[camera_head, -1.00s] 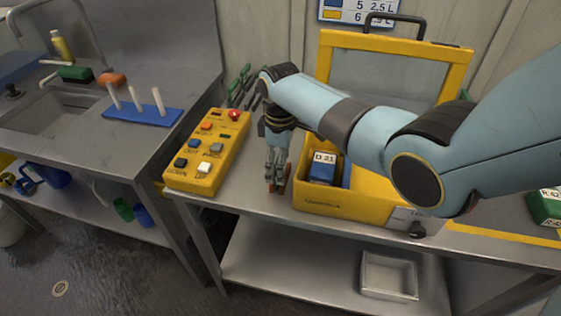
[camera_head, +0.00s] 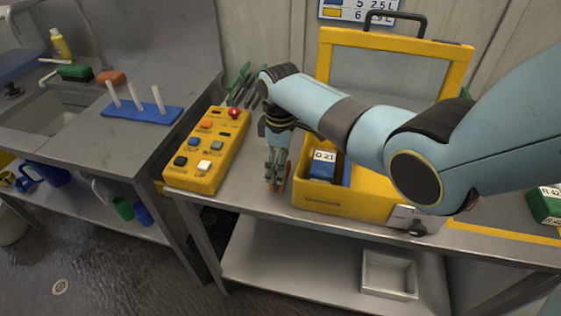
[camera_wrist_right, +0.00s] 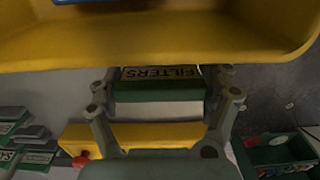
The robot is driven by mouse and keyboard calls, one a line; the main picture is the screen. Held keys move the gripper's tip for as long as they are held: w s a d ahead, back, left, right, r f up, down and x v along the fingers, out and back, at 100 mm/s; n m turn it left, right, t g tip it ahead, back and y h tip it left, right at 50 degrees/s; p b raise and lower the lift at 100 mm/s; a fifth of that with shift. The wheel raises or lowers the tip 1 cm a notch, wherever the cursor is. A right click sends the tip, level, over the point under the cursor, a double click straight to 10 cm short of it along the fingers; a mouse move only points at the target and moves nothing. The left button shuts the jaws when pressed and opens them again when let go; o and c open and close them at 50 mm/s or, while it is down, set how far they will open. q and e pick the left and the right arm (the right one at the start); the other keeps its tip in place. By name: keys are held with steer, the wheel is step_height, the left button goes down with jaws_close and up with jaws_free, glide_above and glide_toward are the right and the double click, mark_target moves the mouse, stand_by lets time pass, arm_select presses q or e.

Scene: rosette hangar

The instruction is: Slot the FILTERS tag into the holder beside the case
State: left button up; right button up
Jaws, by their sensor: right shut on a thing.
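The FILTERS tag (camera_wrist_right: 160,73) shows in the right wrist view, its lettering upside down, with a green band below it. My right gripper (camera_wrist_right: 165,88) is shut on it, one finger at each end. In the head view my right gripper (camera_head: 277,184) points down just left of the yellow case (camera_head: 330,203), low over the bench, and the tag is too small there to make out. The case stands open and holds a blue box marked D 21 (camera_head: 322,166). I cannot make out the holder clearly. My left gripper is not in view.
A yellow button box (camera_head: 208,150) lies close left of my right gripper. Green-handled tools (camera_head: 240,82) lie behind it. A metal tray (camera_head: 388,274) sits on the lower shelf. A sink bench with a blue peg rack (camera_head: 143,112) stands at left, across a gap.

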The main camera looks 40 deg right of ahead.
steer(key=shift+f, duration=0.2)
stand_by(0.3)
stand_by(0.4)
steer(key=o, duration=1)
step_height(320, 180, up, 3)
steer(key=p, duration=0.3)
steer(key=shift+r+p, duration=0.75)
steer(key=shift+r, duration=1.2)
step_height(320, 180, up, 9)
